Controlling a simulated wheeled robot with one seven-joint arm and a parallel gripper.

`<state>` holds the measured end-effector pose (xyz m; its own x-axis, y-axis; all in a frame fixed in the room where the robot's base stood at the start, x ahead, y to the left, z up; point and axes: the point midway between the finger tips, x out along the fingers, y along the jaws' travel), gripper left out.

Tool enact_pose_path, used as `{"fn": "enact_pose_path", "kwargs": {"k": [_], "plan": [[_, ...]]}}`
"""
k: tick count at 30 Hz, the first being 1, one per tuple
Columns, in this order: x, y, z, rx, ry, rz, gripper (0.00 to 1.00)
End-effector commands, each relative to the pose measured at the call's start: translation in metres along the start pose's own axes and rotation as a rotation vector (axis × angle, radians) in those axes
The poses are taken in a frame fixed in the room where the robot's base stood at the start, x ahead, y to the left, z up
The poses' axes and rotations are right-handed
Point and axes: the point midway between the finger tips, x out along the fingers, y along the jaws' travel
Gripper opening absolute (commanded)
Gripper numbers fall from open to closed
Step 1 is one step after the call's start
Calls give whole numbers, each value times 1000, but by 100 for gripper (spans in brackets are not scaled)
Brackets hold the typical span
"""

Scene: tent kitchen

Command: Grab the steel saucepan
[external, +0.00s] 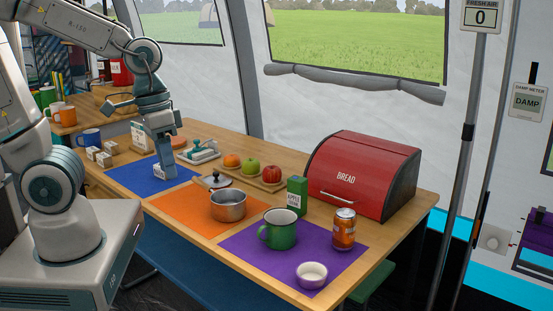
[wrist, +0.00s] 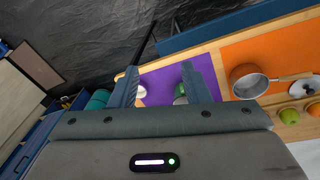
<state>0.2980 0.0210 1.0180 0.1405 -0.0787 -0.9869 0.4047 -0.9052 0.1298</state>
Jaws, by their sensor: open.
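The steel saucepan (external: 228,205) sits upright and open on the orange mat (external: 185,214) in the external view. In the wrist view the saucepan (wrist: 250,84) is at the right, outside my fingers, with its handle pointing right. A lid with a dark knob (external: 216,182) lies just behind it. My gripper (external: 166,172) is left of the saucepan, over the blue mat, pointing down. In the wrist view my gripper (wrist: 160,75) has its two fingers spread, with nothing held between them. The tip detail is hard to see in the external view.
A green mug (external: 279,231), can (external: 344,228) and white bowl (external: 311,275) stand on the purple mat (external: 250,247). Fruit (external: 250,167) and a red bread box (external: 360,172) are behind.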

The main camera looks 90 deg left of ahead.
Motion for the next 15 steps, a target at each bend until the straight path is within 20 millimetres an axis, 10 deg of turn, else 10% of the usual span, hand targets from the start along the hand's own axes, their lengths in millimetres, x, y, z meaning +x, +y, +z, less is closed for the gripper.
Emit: {"fn": "enact_pose_path", "kwargs": {"k": [15], "plan": [[71, -86, -48, -1483, -430, 217, 43]]}}
